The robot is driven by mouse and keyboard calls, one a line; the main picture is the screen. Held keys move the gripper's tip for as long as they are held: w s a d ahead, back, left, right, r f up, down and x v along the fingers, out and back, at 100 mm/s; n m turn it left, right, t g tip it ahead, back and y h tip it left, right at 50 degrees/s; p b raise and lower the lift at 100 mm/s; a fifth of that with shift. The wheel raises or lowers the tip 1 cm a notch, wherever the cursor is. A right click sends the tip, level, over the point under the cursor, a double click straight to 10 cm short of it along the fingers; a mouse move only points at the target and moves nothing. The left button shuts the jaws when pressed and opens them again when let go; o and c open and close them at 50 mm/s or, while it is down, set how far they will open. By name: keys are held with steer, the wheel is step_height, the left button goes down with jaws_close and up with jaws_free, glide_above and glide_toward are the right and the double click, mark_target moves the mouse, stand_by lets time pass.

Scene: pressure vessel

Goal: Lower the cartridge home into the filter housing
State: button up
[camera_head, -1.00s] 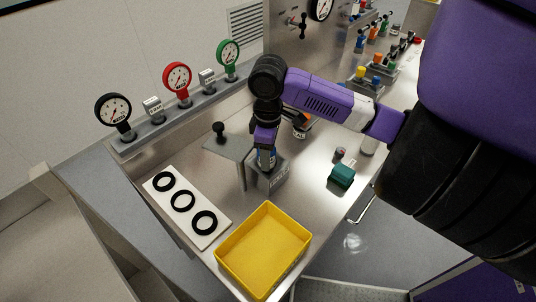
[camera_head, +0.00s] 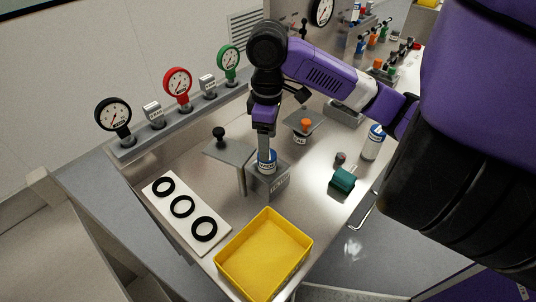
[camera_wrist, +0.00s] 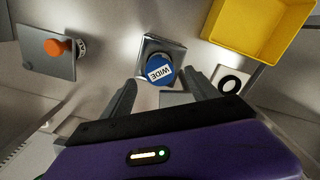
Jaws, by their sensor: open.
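The cartridge (camera_head: 266,157), with a blue cap, stands in the square grey filter housing (camera_head: 268,183). Its upper part shows above the housing; its lower end is hidden inside. In the wrist view the blue cap (camera_wrist: 160,71) carries a label reading "WIDE", and the housing's rim (camera_wrist: 163,43) shows behind it. My gripper (camera_head: 264,140) is above the cartridge, pointing down. In the wrist view my gripper (camera_wrist: 162,90) is open, with its fingers apart on either side below the cap and nothing held.
A grey plate on a post with a black knob (camera_head: 219,133) stands close left of the housing. A yellow tray (camera_head: 228,277), a white board with black rings (camera_head: 207,247), a green block (camera_head: 343,180), a blue-capped canister (camera_head: 374,141) and an orange-knobbed plate (camera_head: 305,125) are around it.

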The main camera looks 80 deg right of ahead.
steer(key=shift+r, duration=2.15)
steer(key=shift+s+d, duration=0.1)
